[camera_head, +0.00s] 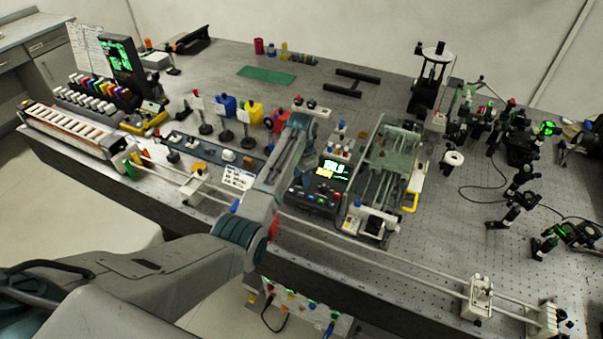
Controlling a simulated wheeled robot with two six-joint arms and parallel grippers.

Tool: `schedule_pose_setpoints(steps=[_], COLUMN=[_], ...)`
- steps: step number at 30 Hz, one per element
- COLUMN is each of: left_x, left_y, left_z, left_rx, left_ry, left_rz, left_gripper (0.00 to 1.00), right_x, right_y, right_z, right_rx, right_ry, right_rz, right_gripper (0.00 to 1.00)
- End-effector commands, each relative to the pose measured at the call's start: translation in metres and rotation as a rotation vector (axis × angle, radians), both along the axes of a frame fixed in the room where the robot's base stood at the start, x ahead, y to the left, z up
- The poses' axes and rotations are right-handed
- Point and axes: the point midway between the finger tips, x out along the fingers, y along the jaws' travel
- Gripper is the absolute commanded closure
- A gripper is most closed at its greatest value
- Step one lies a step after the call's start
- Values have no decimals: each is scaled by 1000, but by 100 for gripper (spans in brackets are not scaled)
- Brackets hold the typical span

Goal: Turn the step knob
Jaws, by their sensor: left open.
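My left arm comes in from the lower left and reaches across the bench's front rail. Its gripper (311,107) is over the middle of the bench, behind the small control box. It is open, and I see nothing held between its fingers. The black control box (316,197) has a lit green and yellow screen and several small coloured controls on its front. I cannot tell which control is the step knob; it may be too small to see or hidden by my arm. My right gripper is not in view.
The grey bench (375,90) is crowded. A glass-topped instrument (392,160) stands right of the control box. A long rail with a carriage (481,291) runs along the front edge. Optical mounts and cables fill the right. A green mat (266,76) lies at the back.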

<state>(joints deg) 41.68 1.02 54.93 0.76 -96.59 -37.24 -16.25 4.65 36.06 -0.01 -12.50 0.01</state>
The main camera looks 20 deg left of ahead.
Motion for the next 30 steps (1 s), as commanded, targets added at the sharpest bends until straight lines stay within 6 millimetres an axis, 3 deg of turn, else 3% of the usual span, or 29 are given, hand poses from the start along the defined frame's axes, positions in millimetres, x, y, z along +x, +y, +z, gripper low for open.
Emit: schedule_pose_setpoints(steps=[8, 14, 23, 30], left_x=[0, 0, 0, 0], left_y=[0, 0, 0, 0], left_z=[-2, -2, -1, -1], left_rx=[0, 0, 0, 1], left_ry=[0, 0, 0, 1], left_rz=[0, 0, 22, 139], left_gripper=[60, 99, 100, 100], right_x=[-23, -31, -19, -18], right_y=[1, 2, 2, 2], right_z=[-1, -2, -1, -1], right_rx=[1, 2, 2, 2], right_ry=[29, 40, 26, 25], right_rz=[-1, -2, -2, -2], right_gripper=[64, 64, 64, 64])
